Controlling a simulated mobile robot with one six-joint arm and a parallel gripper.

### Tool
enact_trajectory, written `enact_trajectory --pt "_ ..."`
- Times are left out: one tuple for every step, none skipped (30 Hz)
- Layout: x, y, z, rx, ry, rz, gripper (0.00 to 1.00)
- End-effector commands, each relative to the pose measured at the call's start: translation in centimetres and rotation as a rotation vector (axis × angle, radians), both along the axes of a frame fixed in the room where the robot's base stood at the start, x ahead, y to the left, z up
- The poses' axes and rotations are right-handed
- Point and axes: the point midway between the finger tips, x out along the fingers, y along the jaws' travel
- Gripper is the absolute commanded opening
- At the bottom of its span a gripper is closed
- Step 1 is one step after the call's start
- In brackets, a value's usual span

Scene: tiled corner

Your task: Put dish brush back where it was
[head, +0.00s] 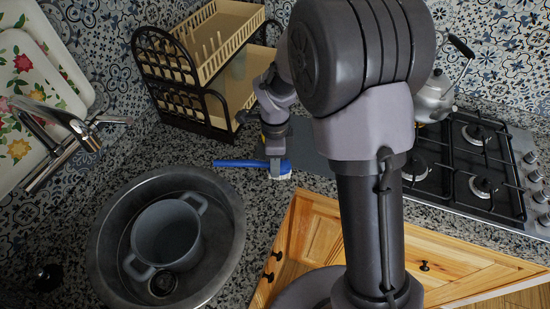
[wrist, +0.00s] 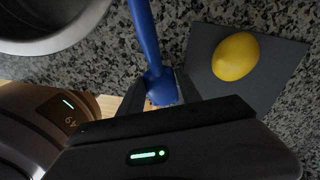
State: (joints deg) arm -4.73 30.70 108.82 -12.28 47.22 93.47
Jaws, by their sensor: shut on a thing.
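The dish brush (head: 240,163) is blue with a pale bristle head. In the head view it lies level, low over or on the granite counter between the sink and the grey board; I cannot tell whether it touches. My gripper (head: 275,168) is shut on it near the head end. In the wrist view the brush's blue handle (wrist: 144,35) runs up from between the fingers of my gripper (wrist: 155,95). The bristles are mostly hidden there.
A round metal sink (head: 234,215) holds a grey pot (head: 166,235). A dish rack (head: 190,75) stands behind. A lemon (wrist: 235,56) lies on the grey board (wrist: 285,62). A kettle (head: 433,98) stands on the gas hob (head: 465,165) at right.

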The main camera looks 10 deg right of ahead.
Motion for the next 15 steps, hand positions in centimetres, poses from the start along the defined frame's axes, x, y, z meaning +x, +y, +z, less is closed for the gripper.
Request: enact_trajectory --pt "0.02 0.01 -0.20 0.000 -0.001 0.000 0.00" --pt "0.02 0.01 -0.18 0.000 -0.001 0.000 0.00" --pt "0.03 0.00 -0.13 0.000 -0.001 0.000 0.00" --pt "0.03 0.00 -0.09 0.000 -0.001 0.000 0.00" --pt "0.03 0.00 -0.06 0.000 -0.001 0.000 0.00" --pt "0.03 0.00 -0.05 0.000 -0.001 0.000 0.00" --pt "0.03 0.00 -0.04 0.000 -0.001 0.000 0.00" --pt "0.03 0.00 -0.04 0.000 -0.001 0.001 0.00" --pt "0.03 0.00 -0.05 0.000 -0.001 0.001 0.00" --pt "0.03 0.00 -0.08 0.000 -0.001 0.001 0.00" --pt "0.03 0.00 -0.11 0.000 -0.001 0.001 0.00" --pt "0.03 0.00 -0.18 0.000 -0.001 0.001 0.00" --pt "0.03 0.00 -0.24 0.000 -0.001 0.001 0.00" --pt "0.03 0.00 -0.30 0.000 -0.001 0.001 0.00" --pt "0.03 0.00 -0.40 0.000 -0.001 0.001 0.00"
